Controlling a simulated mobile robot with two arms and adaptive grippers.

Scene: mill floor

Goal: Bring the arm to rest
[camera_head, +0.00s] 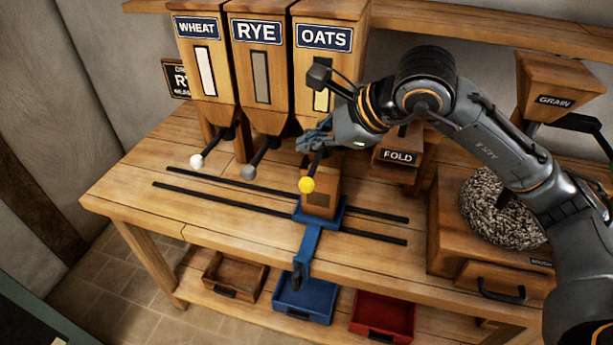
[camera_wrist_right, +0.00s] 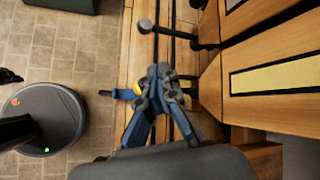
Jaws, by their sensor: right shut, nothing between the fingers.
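My right arm (camera_head: 500,150) reaches in from the right over the workbench. Its gripper (camera_head: 312,143) is in front of the oats hopper (camera_head: 325,70), just above the lever with the yellow knob (camera_head: 306,185). The fingers are shut and empty. In the right wrist view the shut gripper (camera_wrist_right: 160,74) covers part of the yellow knob (camera_wrist_right: 137,89). Whether the fingers touch the lever cannot be told. My left gripper is not in view.
The wheat hopper (camera_head: 203,60) and rye hopper (camera_head: 260,65) stand left of oats. A wooden box sits on a blue carriage (camera_head: 310,238) across two black rails. The fold box (camera_head: 398,160) and grain mill (camera_head: 553,85) are at right. Drawers lie on the lower shelf.

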